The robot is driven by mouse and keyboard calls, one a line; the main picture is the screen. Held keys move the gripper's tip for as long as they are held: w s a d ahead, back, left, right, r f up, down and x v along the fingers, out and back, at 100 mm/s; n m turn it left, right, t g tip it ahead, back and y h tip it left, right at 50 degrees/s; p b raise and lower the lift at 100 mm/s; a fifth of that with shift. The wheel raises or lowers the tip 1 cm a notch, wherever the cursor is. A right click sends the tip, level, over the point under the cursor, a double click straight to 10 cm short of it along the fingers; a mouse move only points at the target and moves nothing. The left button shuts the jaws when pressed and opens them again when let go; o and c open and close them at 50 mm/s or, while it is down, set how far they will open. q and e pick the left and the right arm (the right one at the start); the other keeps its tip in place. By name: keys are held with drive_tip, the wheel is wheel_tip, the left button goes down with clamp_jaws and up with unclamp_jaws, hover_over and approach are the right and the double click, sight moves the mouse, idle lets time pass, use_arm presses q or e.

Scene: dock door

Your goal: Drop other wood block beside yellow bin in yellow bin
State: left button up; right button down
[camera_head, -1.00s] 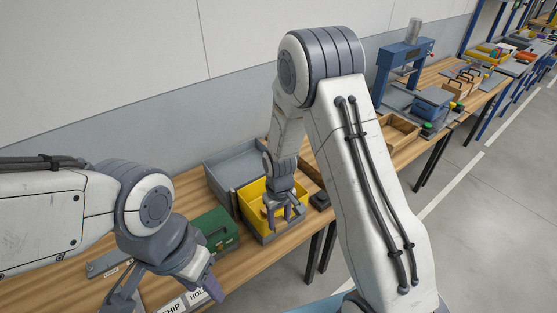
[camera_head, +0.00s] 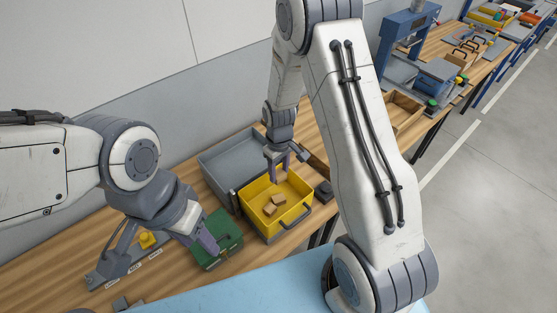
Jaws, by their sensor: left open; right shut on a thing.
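The yellow bin (camera_head: 287,228) stands on the wooden bench in the middle of the view. Two light wood blocks lie inside it, one farther back (camera_head: 279,199) and one nearer (camera_head: 269,210). My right gripper (camera_head: 279,168) points down over the back part of the bin. It is shut on a wood block (camera_head: 283,178), partly hidden by its fingers. My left gripper (camera_head: 164,252) is open and empty, left of the bin, with one finger in front of the green box (camera_head: 222,239).
A grey bin (camera_head: 233,160) stands behind the yellow one. A small dark block (camera_head: 323,189) lies to its right. An open wooden tray (camera_head: 405,112) and blue press (camera_head: 408,40) are farther right. A yellow button-like part (camera_head: 147,239) is near my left gripper.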

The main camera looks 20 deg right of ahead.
drive_tip(key=shift+a+f, duration=0.1)
drive_tip(key=shift+f, duration=0.1)
drive_tip(key=shift+f+b, duration=0.3)
drive_tip(key=shift+b, duration=0.1)
drive_tip(key=f+b, duration=0.2)
drive_tip(key=f, duration=0.1)
drive_tip(key=f+b, duration=0.1)
drive_tip(key=f, duration=0.1)
drive_tip(key=shift+d+b, duration=0.35)
drive_tip(key=shift+r, duration=0.1)
drive_tip(key=shift+c, duration=1.2)
unclamp_jaws()
